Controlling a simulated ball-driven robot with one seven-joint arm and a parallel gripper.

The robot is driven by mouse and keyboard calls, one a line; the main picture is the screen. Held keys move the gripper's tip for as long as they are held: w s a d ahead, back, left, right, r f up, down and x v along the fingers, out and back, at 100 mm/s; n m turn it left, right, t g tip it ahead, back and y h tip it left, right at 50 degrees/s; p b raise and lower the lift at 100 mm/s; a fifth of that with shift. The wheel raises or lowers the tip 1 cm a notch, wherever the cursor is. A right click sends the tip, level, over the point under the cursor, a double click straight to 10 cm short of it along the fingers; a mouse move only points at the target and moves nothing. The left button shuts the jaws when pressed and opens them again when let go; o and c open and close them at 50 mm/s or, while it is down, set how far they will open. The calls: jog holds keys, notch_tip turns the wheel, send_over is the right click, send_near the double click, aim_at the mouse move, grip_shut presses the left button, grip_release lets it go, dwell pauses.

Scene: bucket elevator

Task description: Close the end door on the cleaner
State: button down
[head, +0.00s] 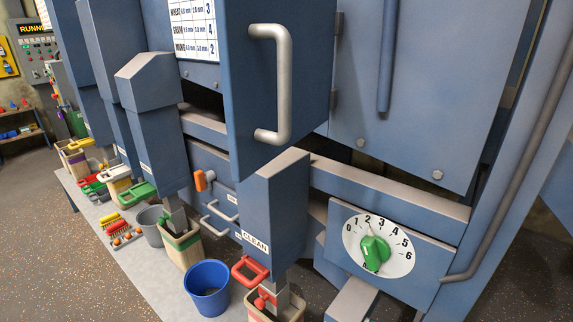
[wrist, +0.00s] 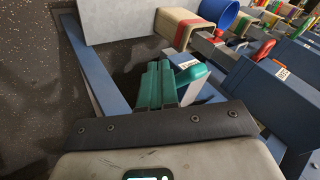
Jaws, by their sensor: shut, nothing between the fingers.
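The end door (head: 305,75) is a blue panel on the cleaner, with a long grey bar handle (head: 284,85) on its face. It stands swung out from the body, with hinges along its right side and a dark gap behind its left edge. My gripper is outside the head view. In the wrist view my gripper (wrist: 163,66) has teal fingers together and empty, above the floor beside blue frame parts. I cannot make out the door or its handle in the wrist view.
A numbered dial with a green knob (head: 375,250) sits below right of the door. A blue chute marked CLEAN (head: 268,200) juts out under it. A blue bucket (head: 208,285) and several containers stand on the grey platform (head: 150,270). Floor at left is clear.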

jog(key=w+a+r+m+t+y+p, duration=0.1)
jog(key=w+a+r+y+p, duration=0.15)
jog(key=r, duration=0.45)
jog(key=w+a+r+t+y+p, duration=0.1)
jog(key=w+a+r, duration=0.15)
jog(key=r, duration=0.45)
jog(key=w+a+r+m+t+y+p, duration=0.1)
jog(key=w+r+y, duration=0.15)
jog(key=r, duration=0.55)
jog(key=y+p, duration=0.3)
jog(key=y, duration=0.2)
send_near(254, 173)
jog(key=v, duration=0.7)
jog(key=b+x, duration=0.8)
jog(key=x, duration=0.4)
jog(key=shift+a+r, duration=0.15)
jog(key=shift+x, duration=0.8)
